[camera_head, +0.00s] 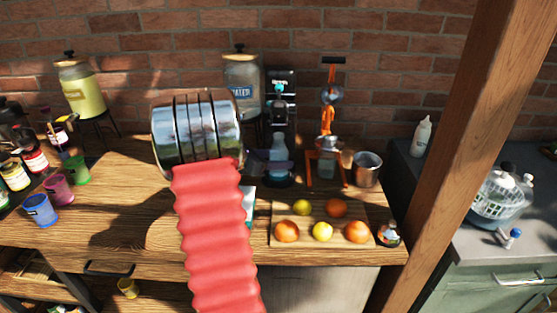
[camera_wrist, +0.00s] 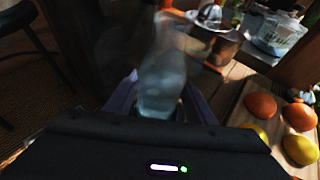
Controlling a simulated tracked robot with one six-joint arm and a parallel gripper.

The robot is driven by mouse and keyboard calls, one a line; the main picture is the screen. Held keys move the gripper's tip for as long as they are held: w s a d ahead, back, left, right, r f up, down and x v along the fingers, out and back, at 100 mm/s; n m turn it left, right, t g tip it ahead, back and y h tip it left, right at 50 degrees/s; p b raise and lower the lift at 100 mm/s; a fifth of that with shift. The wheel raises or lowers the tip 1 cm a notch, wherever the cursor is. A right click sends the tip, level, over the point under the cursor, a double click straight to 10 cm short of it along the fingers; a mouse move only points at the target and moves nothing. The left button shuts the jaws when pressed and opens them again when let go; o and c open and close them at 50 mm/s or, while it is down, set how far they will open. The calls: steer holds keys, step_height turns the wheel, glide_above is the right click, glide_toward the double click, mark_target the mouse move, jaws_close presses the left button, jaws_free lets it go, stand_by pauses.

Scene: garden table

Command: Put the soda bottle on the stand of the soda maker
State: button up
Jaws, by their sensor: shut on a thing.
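The clear soda bottle (camera_head: 278,150) is upright in front of the black soda maker (camera_head: 281,92), below its head, by the brick wall. Whether its base rests on the stand or hangs just above it, I cannot tell. My gripper (camera_head: 276,168) is shut on the bottle's lower part, mostly hidden behind my silver wrist. In the wrist view the bluish, blurred bottle (camera_wrist: 162,78) stands between the two purple fingers of my gripper (camera_wrist: 160,95). The stand is hidden by the fingers and bottle.
An orange citrus press (camera_head: 327,120) and a metal cup (camera_head: 366,170) stand just right. A cutting board (camera_head: 269,232) with several fruits and a small bottle (camera_head: 388,234) are nearer. A glass dispenser (camera_head: 243,80) stands close left. Colored cups fill the far left.

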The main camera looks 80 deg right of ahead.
steer(key=o, duration=1.1)
steer(key=shift+r, duration=0.1)
steer(key=shift+w+a+r, duration=0.25)
steer(key=shift+w+a, duration=0.15)
steer(key=v, duration=1.1)
steer(key=shift+s, duration=0.1)
